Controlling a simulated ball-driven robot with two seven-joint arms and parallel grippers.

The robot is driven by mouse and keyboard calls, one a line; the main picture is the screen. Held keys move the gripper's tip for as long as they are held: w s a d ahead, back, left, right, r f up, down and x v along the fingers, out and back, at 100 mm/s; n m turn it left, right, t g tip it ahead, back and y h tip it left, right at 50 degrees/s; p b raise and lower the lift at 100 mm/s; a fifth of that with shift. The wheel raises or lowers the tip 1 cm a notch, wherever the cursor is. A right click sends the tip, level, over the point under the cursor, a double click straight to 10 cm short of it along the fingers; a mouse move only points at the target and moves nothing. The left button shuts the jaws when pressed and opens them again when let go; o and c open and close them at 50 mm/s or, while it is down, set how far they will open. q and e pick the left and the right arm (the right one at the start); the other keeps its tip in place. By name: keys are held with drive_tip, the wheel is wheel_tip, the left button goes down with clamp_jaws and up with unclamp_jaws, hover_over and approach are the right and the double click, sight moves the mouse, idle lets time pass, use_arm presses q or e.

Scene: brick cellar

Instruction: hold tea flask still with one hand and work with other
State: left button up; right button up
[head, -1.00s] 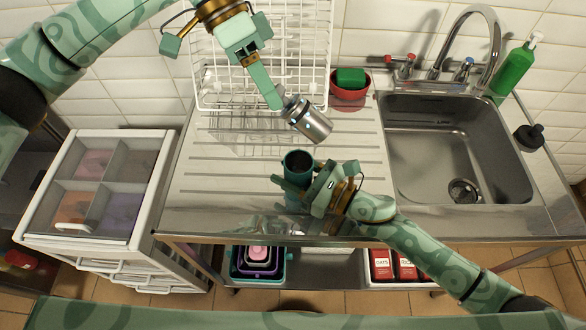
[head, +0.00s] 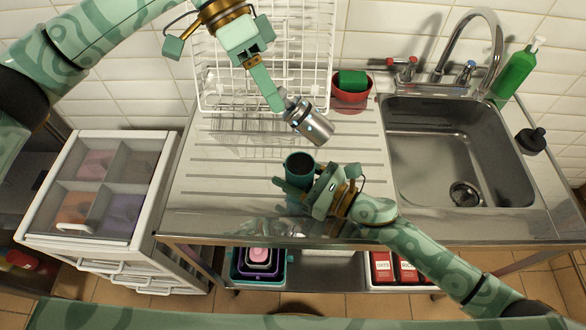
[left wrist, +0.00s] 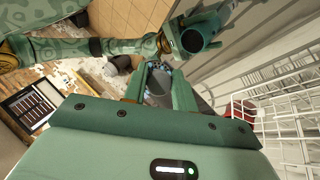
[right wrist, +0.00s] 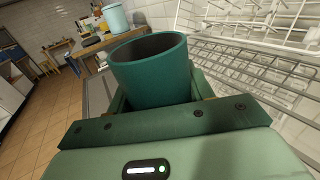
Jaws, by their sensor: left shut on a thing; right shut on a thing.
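The tea flask (head: 299,166) is a dark teal, open-topped cylinder standing upright on the steel drainboard. My right gripper (head: 298,191) is shut on its side. In the right wrist view the flask (right wrist: 152,75) fills the space between the fingers, and its mouth is open. My left gripper (head: 284,104) is shut on a silver metal cylinder (head: 313,123), tilted and held above and behind the flask, apart from it. In the left wrist view the cylinder (left wrist: 158,92) is between the fingers, and the flask (left wrist: 195,36) shows beyond. The inside of the flask is dark.
A white wire rack (head: 260,60) stands behind, near my left gripper. A red bowl with a green sponge (head: 352,78) is at the back. The sink (head: 455,150) with a tap lies right. A drawer unit (head: 100,185) stands left. The drainboard's left part is clear.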

sight(300, 101)
use_arm(q)
drive_tip(key=shift+r, duration=0.1)
drive_tip(key=shift+w+d+r+y, duration=0.1)
drive_tip(key=shift+d+r+y, duration=0.05)
drive_tip(key=shift+r+y, duration=0.2)
drive_tip(key=d, duration=0.1)
drive_tip(key=d+r+y, duration=0.2)
drive_tip(key=shift+s+r+m, duration=0.2)
drive_tip(key=shift+s+m, duration=0.1)
drive_tip(key=shift+m, duration=0.1)
drive_tip(key=d+y, duration=0.1)
drive_tip(key=s+d+m+t+y, duration=0.1)
drive_tip(key=d+y, duration=0.1)
drive_tip(key=d, duration=0.1)
drive_tip(key=shift+s+d+f+t, duration=0.1)
drive_tip(key=shift+s+t, duration=0.2)
drive_tip(key=shift+t, duration=0.1)
drive_tip(key=shift+f+t+y, duration=0.3)
drive_tip(key=shift+y, duration=0.25)
drive_tip(key=shift+w+a+f+n+t+y, duration=0.25)
drive_tip(key=shift+a+f+n+y, duration=0.1)
drive_tip(key=shift+a+y, duration=0.2)
drive_tip(key=shift+w+a+f+n+t+y, duration=0.15)
drive_tip(key=shift+a+f+n+t+y, duration=0.2)
drive_tip(key=shift+a, duration=0.3)
drive_tip(key=shift+s+r+n+y, duration=0.15)
drive_tip(key=shift+n+y, duration=0.15)
drive_tip(key=shift+y, duration=0.6)
drive_tip(key=shift+a, duration=0.15)
